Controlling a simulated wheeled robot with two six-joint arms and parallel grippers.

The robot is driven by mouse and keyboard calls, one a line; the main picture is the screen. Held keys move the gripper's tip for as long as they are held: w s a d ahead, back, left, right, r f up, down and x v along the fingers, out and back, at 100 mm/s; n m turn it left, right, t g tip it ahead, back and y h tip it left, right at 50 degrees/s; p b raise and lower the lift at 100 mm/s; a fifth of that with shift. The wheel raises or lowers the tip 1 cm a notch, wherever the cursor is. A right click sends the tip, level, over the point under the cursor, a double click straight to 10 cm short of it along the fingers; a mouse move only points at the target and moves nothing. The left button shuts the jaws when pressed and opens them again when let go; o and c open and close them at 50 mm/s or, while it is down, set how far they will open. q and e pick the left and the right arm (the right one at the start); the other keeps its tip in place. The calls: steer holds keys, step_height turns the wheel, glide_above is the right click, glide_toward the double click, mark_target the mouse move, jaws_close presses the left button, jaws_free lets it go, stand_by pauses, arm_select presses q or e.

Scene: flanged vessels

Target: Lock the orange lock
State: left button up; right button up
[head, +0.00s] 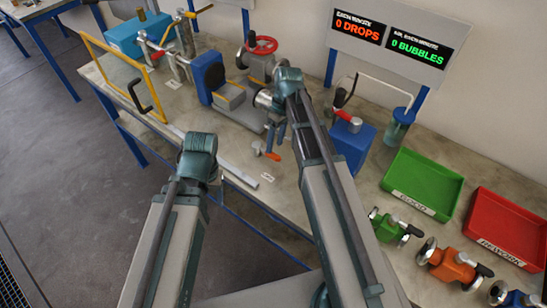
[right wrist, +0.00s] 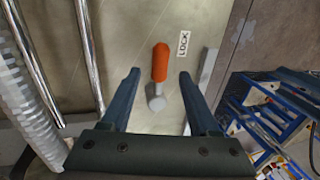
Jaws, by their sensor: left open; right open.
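The orange lock is a small lever with an orange handle (head: 272,156) and a grey knob end, low on the bench in the head view. In the right wrist view its orange handle (right wrist: 160,62) points away from the palm, with the grey end nearer to me. My right gripper (head: 275,134) is open just above and beside the lock. In the right wrist view its fingers (right wrist: 158,85) stand apart on either side of the lever, with gaps on both sides. A white LOCK label (right wrist: 183,44) lies right of the handle. Of my left arm only links show; its gripper is not visible.
A blue and grey flanged vessel (head: 209,75) with a red handwheel (head: 263,45) stands behind the lock. A blue box (head: 352,145), a green tray (head: 422,183) and a red tray (head: 508,227) are to the right. A grey bar (head: 229,165) lies along the bench's front edge.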

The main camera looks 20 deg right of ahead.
mark_target(273, 153)
steer(key=b+x, duration=0.2)
steer(key=x, duration=0.2)
steer(key=shift+b, duration=0.4)
jaws_close()
stand_by(1.0)
